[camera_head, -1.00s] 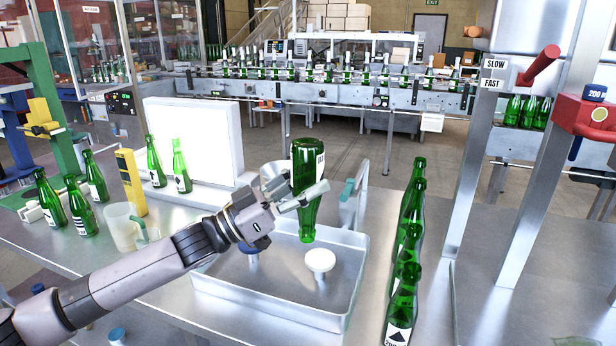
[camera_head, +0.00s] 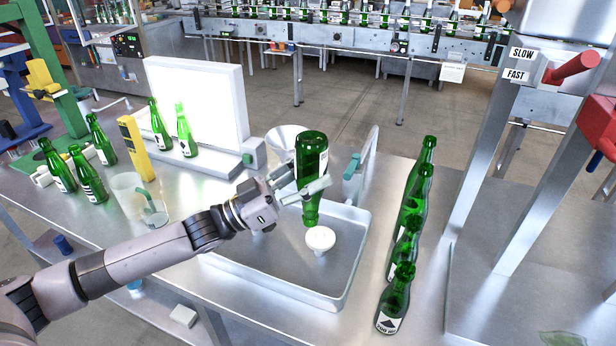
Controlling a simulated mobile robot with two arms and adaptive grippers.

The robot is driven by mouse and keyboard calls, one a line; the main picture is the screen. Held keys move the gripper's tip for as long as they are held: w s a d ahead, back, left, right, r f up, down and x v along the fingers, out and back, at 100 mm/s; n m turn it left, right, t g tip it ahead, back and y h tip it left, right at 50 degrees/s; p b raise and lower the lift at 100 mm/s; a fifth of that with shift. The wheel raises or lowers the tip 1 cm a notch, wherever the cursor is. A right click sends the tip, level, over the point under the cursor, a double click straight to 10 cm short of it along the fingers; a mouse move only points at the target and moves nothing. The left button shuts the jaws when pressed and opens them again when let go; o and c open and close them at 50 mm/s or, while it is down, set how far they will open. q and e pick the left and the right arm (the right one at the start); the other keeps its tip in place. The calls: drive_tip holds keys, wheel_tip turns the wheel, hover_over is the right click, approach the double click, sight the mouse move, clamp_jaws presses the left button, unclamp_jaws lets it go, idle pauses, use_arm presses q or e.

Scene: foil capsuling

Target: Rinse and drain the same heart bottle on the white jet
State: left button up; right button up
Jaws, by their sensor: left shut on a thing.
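My left gripper (camera_head: 305,190) is shut on a green bottle (camera_head: 311,152), which it holds upside down with the neck pointing down. The bottle's mouth is just above the round white jet (camera_head: 320,239), close to it; I cannot tell whether they touch. The jet stands in a shallow metal tray (camera_head: 345,275). Part of a white label shows at the bottle's right side, but its mark cannot be read. A blue jet seen before in the tray is hidden behind my left arm. My right gripper is not in view.
A row of several green bottles (camera_head: 393,300) stands right of the tray. At the left are a clear jug (camera_head: 127,195), a yellow post (camera_head: 136,147), a lit white panel (camera_head: 205,105) and several more bottles (camera_head: 88,178).

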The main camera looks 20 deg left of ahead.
use_arm(q)
drive_tip(key=w+f+b, duration=0.6)
drive_tip(key=f+b, duration=0.1)
drive_tip(key=f, duration=0.1)
drive_tip(key=shift+d+f, duration=0.2)
drive_tip(key=shift+f, duration=0.1)
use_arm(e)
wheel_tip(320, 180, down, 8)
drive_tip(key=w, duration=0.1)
use_arm(q)
drive_tip(key=shift+s+f+b, duration=0.1)
drive_tip(key=shift+f+b, duration=0.75)
drive_tip(key=shift+f, duration=0.3)
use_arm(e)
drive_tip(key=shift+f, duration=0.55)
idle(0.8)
use_arm(q)
drive_tip(key=shift+r, duration=0.1)
idle(1.7)
drive_tip(key=shift+r+p, duration=1.4)
drive_tip(key=shift+r, duration=0.1)
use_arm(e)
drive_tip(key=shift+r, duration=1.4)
